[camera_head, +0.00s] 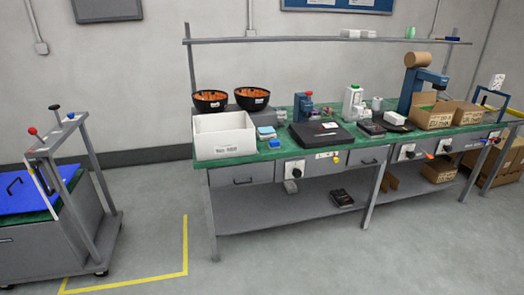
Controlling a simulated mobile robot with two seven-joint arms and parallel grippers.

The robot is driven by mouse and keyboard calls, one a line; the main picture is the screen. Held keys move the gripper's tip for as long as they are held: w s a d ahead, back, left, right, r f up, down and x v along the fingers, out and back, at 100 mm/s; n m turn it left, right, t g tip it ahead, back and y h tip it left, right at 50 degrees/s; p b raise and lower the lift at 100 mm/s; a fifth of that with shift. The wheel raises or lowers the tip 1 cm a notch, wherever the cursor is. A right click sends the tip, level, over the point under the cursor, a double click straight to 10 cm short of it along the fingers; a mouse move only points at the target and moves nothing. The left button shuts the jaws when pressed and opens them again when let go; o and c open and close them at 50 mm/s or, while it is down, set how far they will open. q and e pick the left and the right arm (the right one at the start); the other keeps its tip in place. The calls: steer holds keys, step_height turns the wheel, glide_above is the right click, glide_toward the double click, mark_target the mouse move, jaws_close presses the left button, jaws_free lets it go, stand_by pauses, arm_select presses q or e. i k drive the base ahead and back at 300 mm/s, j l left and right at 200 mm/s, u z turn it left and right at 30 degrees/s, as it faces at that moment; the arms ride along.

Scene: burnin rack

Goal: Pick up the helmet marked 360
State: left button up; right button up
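I cannot make out a helmet, or a marking that reads 360, in the head view. Two round black bowl-like things, one on the left (210,106) and one to its right (252,104), sit at the back left of the green-topped workbench (270,152). Both have orange contents and small pale labels too small to read. Neither of my grippers is in view.
A white open box (224,152) and a black flat case (320,135) stand on the bench. Cardboard boxes (436,121) are at its right. A grey cart (40,245) with a blue top stands left. Yellow-lined floor (140,245) between is clear.

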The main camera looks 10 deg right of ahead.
mark_target(249, 98)
steer(key=i+l, duration=0.25)
steer(key=i+l+u, duration=0.1)
steer(key=i+l, duration=0.15)
steer(key=l, duration=0.25)
steer(key=i+l, duration=0.2)
steer(key=l, duration=0.15)
steer(key=u, duration=0.05)
